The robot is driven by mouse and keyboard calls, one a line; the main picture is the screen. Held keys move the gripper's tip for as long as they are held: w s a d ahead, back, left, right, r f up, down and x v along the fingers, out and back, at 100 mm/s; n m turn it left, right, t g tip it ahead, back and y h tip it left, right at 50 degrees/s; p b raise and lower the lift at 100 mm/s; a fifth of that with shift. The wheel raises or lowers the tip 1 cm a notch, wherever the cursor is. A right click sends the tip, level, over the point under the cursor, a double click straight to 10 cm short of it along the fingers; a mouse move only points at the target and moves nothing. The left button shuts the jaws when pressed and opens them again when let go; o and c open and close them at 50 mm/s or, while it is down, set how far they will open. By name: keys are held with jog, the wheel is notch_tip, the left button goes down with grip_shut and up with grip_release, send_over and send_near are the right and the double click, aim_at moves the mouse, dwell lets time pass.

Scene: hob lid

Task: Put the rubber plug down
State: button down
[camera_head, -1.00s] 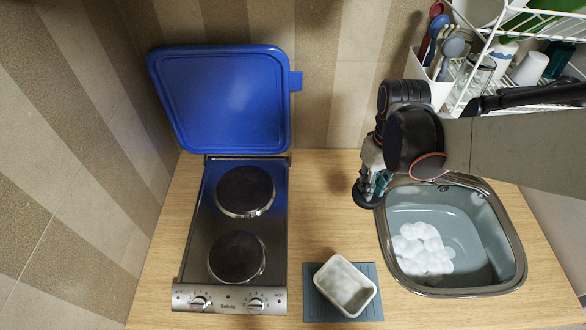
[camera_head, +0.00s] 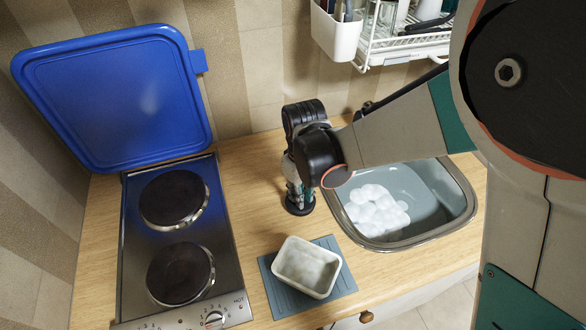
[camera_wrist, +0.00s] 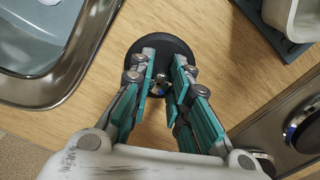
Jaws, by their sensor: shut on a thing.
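The rubber plug is a dark round disc (camera_head: 293,207), held under my gripper over the wooden worktop between the hob and the sink. In the wrist view the plug (camera_wrist: 147,45) lies flat at the fingertips. My gripper (camera_wrist: 164,82) points down with its teal-padded fingers shut on the small metal knob at the plug's centre. In the head view my gripper (camera_head: 299,195) stands just left of the sink's rim. The plug is at or very close to the worktop; I cannot tell whether it touches.
The sink (camera_head: 425,192) with white foam is to the right. A white dish (camera_head: 307,266) sits on a grey-blue mat (camera_head: 343,281) in front. The hob (camera_head: 205,250), its blue lid (camera_head: 115,95) raised, is left. Bare worktop (camera_head: 250,180) lies between. A dish rack (camera_head: 400,45) hangs above.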

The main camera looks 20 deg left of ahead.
jog(key=shift+d+f, duration=0.1)
jog(key=shift+f, duration=0.25)
jog(key=shift+f, duration=0.2)
jog(key=c, duration=1.5)
grip_release()
jog(key=shift+r, duration=0.1)
notch_tip(320, 180, up, 12)
jog(key=p, duration=0.3)
jog(key=shift+s+r, duration=0.1)
jog(key=shift+r, duration=0.05)
